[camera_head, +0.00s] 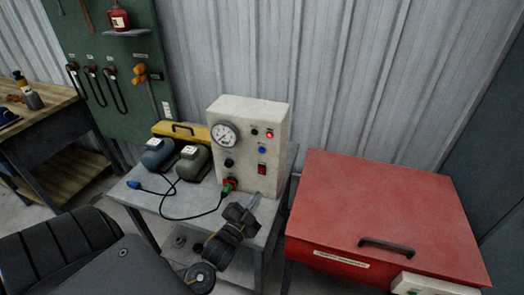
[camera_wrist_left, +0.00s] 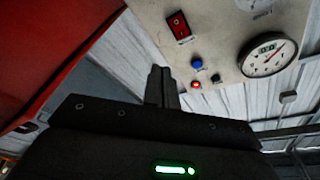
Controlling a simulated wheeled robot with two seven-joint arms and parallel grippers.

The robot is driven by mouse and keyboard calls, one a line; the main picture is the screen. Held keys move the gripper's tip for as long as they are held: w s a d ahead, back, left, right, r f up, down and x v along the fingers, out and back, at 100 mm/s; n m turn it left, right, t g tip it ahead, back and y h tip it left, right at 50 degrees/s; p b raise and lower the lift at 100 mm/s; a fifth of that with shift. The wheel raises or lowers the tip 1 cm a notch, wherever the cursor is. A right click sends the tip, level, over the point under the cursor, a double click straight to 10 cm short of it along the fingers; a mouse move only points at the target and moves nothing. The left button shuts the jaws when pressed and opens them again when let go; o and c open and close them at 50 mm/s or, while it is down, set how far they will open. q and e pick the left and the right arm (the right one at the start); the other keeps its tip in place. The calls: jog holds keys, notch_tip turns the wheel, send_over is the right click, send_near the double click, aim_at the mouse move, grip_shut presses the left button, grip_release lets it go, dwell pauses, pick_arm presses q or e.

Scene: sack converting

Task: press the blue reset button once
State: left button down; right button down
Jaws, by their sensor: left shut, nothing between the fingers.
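The blue reset button (camera_head: 262,150) is on the front of a cream control box (camera_head: 245,112), below a lit red lamp (camera_head: 270,135) and above a red rocker switch (camera_head: 262,169). In the left wrist view the blue button (camera_wrist_left: 197,64) shows to the right of my fingers, near the lit red lamp (camera_wrist_left: 196,85). My left gripper (camera_head: 254,202) is shut and empty, in front of the box and lower than the button. Its fingers (camera_wrist_left: 160,72) appear together in the wrist view, apart from the button. My right gripper is not in view.
The box stands on a grey table (camera_head: 150,202) with a blue motor-like unit (camera_head: 157,154), an olive one (camera_head: 193,163) and a black cable. A red cabinet (camera_head: 380,205) with a black handle is close on the right. A pressure gauge (camera_head: 225,134) is on the box.

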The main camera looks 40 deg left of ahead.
aim_at(262, 151)
pick_arm(q)
notch_tip(262, 151, up, 8)
jog(key=s+a+m+t+h, duration=0.1)
jog(key=a+m+t+h, duration=0.1)
jog(key=m+t+h, duration=0.2)
jog(key=shift+s+a+r+m+t, duration=0.15)
jog(key=shift+s+r+m+t, duration=0.1)
jog(key=shift+m+t, duration=1.7)
jog(key=shift+w+m+g, duration=0.1)
jog(key=shift+m+g, duration=0.35)
jog(key=shift+w+a+b, duration=0.5)
jog(key=shift+w+b, duration=0.15)
jog(key=shift+w, duration=0.7)
jog(key=shift+w+a+b, duration=0.45)
jog(key=shift+w+b, duration=0.25)
jog(key=shift+w, duration=0.7)
jog(key=shift+w+a+b, duration=0.5)
jog(key=shift+w+b, duration=0.15)
jog(key=shift+w, duration=0.7)
jog(key=shift+w+a, duration=0.15)
jog(key=shift+w, duration=0.3)
